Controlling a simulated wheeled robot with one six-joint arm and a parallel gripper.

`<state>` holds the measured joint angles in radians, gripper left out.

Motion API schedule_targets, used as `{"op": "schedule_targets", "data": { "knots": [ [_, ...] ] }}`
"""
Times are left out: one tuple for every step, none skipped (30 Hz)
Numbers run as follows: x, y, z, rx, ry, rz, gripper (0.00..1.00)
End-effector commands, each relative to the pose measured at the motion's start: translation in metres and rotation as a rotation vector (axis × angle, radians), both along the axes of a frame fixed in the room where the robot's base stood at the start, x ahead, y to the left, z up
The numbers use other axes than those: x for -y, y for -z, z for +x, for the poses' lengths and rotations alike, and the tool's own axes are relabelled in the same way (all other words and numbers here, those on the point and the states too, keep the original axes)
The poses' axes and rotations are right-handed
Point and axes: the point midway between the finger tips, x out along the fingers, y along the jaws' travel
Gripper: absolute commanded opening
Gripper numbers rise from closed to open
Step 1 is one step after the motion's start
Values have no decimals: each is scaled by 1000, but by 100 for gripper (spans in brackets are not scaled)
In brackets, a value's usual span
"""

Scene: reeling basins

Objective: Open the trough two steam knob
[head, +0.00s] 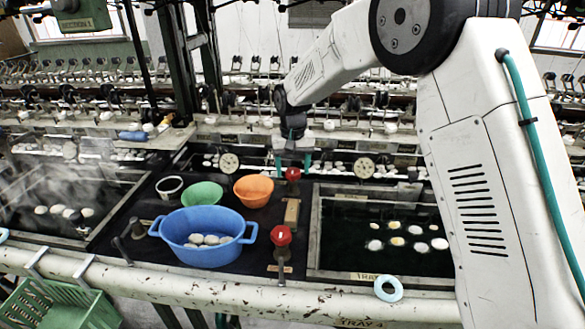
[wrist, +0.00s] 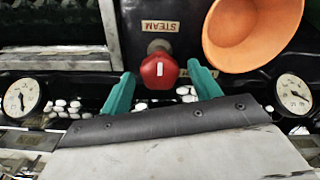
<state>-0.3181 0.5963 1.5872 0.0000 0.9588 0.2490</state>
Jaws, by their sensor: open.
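A red knob (head: 292,174) stands on the dark deck between the basins, at the far end of the strip. In the wrist view the gripper (wrist: 162,88) has one finger on each side of the knob, with gaps showing. Whether the fingers are down at knob height is hard to tell. The trough (head: 313,235) lies right of the knob.
A second red knob (head: 281,236) stands nearer the front. An orange bowl (head: 254,190) sits close to the gripper, with a green bowl (head: 202,194) and a blue basin (head: 203,222) farther left. Round gauges (head: 364,167) line the back. Steam rises over the left trough.

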Motion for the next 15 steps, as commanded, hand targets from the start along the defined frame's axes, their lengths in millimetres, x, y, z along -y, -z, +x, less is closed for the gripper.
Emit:
{"op": "schedule_targets", "data": {
  "knots": [
    [0, 2, 0, -1, 0, 0, 62],
    [0, 3, 0, 0, 0, 0, 62],
    [0, 4, 0, 0, 0, 0, 62],
    [0, 4, 0, 0, 0, 0, 62],
    [0, 4, 0, 0, 0, 0, 62],
    [0, 4, 0, 1, 0, 0, 62],
    [0, 4, 0, 1, 0, 0, 62],
    [0, 4, 0, 1, 0, 0, 62],
    [0, 3, 0, 1, 0, 0, 62],
    [0, 3, 0, 1, 0, 0, 54],
    [0, 3, 0, 1, 0, 0, 46],
    [0, 3, 0, 1, 0, 0, 34],
    [0, 3, 0, 1, 0, 0, 26],
    [0, 3, 0, 1, 0, 0, 18],
    [0, 3, 0, 1, 0, 0, 17]
  ]
}}
